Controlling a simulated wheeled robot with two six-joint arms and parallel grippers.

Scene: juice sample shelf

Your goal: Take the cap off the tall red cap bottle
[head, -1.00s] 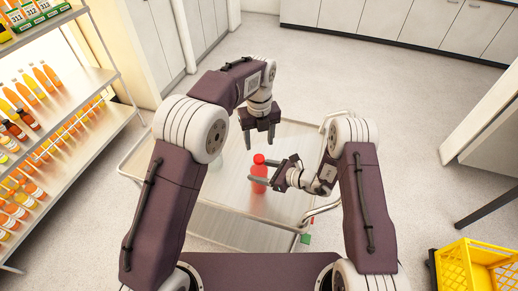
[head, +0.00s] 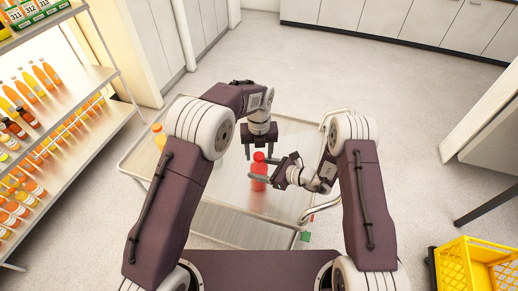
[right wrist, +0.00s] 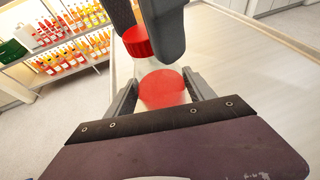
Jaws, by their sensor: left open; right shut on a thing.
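The tall bottle with a red cap (head: 259,157) and red contents (head: 259,180) stands upright over the metal cart. My right gripper (head: 264,172) is shut around its body from the right. In the right wrist view, the clear bottle with red juice (right wrist: 163,88) sits between the fingers, and the red cap (right wrist: 137,42) is on it. My left gripper (head: 260,150) points down, open, with its fingers close to the cap on either side. In the right wrist view its dark fingers partly cover the bottle's top; whether they touch the cap is unclear.
The cart top (head: 232,205) is mostly clear. An orange bottle (head: 158,137) stands at its left edge, partly behind my left arm. A shelf with several juice bottles (head: 40,120) is at far left. A yellow crate (head: 475,270) is at lower right.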

